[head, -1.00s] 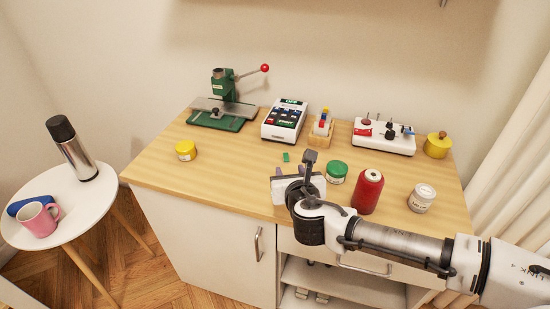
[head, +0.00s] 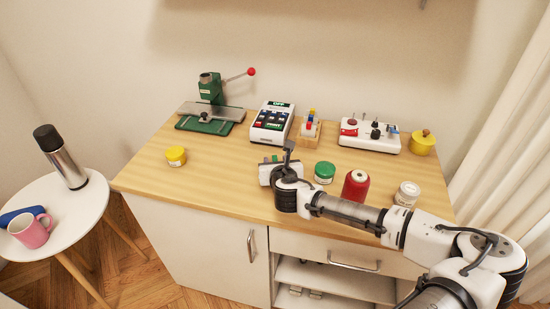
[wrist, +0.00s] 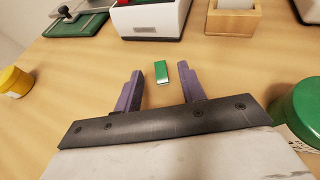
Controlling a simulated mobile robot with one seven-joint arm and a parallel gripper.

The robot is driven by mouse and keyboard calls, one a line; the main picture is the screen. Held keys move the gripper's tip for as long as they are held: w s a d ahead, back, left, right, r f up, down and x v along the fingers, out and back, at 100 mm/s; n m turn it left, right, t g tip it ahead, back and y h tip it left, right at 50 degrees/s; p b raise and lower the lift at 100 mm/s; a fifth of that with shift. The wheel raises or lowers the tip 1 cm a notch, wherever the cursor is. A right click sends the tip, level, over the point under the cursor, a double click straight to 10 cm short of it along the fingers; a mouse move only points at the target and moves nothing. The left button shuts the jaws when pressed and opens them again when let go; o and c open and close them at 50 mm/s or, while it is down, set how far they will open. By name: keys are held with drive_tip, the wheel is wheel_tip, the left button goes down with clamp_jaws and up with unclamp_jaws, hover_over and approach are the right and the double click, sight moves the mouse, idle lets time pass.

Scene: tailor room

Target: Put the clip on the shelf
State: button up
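The clip is a small green block (wrist: 162,72) lying on the wooden tabletop. In the wrist view it sits between the tips of my gripper (wrist: 160,72), with bare table on both sides of it. My gripper is open, its two purple fingers apart and not visibly touching the clip. In the head view my gripper (head: 274,160) is low over the table, and the clip shows as a bit of green at the fingertips. Open shelves (head: 340,281) are in the cabinet under the drawer, partly hidden by my arm.
A green-lidded jar (head: 324,172) stands close right of my gripper, with a red thread spool (head: 355,186) and a white jar (head: 407,194) beyond. A label printer (head: 271,122) and a wooden holder (head: 309,134) stand behind. A yellow jar (head: 176,156) is left; table between is clear.

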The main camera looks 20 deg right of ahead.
drive_tip(key=shift+x, duration=0.75)
drive_tip(key=shift+c, duration=0.4)
clamp_jaws()
drive_tip(key=shift+r, duration=0.1)
